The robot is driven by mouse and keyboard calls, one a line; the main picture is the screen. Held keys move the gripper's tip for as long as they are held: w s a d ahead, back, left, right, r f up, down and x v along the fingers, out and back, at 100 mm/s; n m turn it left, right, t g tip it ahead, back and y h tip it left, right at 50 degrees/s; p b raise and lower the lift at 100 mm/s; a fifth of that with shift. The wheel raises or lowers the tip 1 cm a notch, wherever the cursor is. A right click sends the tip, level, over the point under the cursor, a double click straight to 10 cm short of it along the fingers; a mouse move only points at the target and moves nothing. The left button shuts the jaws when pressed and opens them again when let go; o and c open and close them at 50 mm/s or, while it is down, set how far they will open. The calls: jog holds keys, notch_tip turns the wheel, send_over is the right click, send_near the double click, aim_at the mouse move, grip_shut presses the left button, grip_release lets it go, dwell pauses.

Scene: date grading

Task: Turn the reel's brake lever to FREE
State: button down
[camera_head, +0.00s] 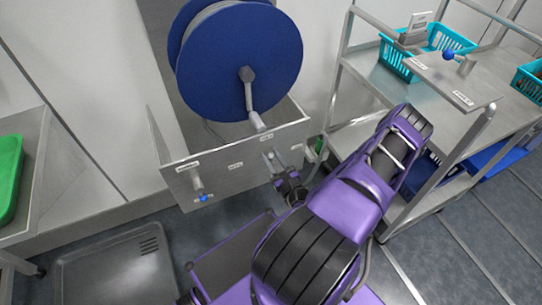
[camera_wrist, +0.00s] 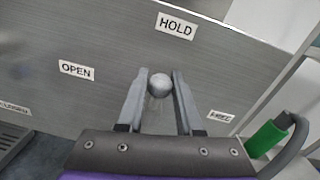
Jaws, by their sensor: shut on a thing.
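The reel (camera_head: 225,70) is a large blue-flanged drum with a crank, above a grey metal panel (camera_head: 235,172). My gripper (camera_head: 279,170) is at the right part of this panel's front. In the wrist view my gripper (camera_wrist: 158,95) has its two fingers on either side of a grey round knob (camera_wrist: 159,84), shut on it. I take this to be the brake lever's end. The HOLD label (camera_wrist: 176,25) is above the knob. A smaller label (camera_wrist: 220,116), hard to read, is at the lower right. The lever's shaft is mostly hidden.
An OPEN label (camera_wrist: 76,69) is left of the knob. A green object (camera_wrist: 266,138) is right of my fingers. A steel shelf cart (camera_head: 440,110) with teal baskets (camera_head: 408,68) stands on the right.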

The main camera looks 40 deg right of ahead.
aim_at(278, 150)
jog(key=d+f+m, duration=0.1)
jog(key=m, duration=0.3)
jog(key=d+f+m, duration=0.1)
jog(key=m, duration=0.4)
jog(key=s+d+f+m, duration=0.1)
jog(key=d+m, duration=0.1)
jog(key=m, duration=0.2)
jog(key=shift+d+m+h, duration=0.1)
jog(key=shift+m+h, duration=0.3)
jog(key=shift+s+d+f+m+b, duration=0.1)
jog(key=shift+f+m, duration=0.15)
jog(key=shift+m, duration=0.5)
jog(key=shift+w+f+m+b, duration=0.1)
jog(key=shift+f+m, duration=0.2)
jog(key=shift+m, duration=0.5)
jog(key=shift+s+d+f+m+b, duration=0.1)
jog(key=shift+f+m, duration=0.15)
jog(key=shift+m, duration=0.5)
jog(key=c, duration=0.6)
grip_release()
jog(key=v, duration=1.1)
jog(key=p+v, duration=0.1)
jog(key=v, duration=0.5)
jog(key=shift+s+a+f, duration=0.15)
jog(key=shift+s+f, duration=0.05)
jog(key=shift+f, duration=0.1)
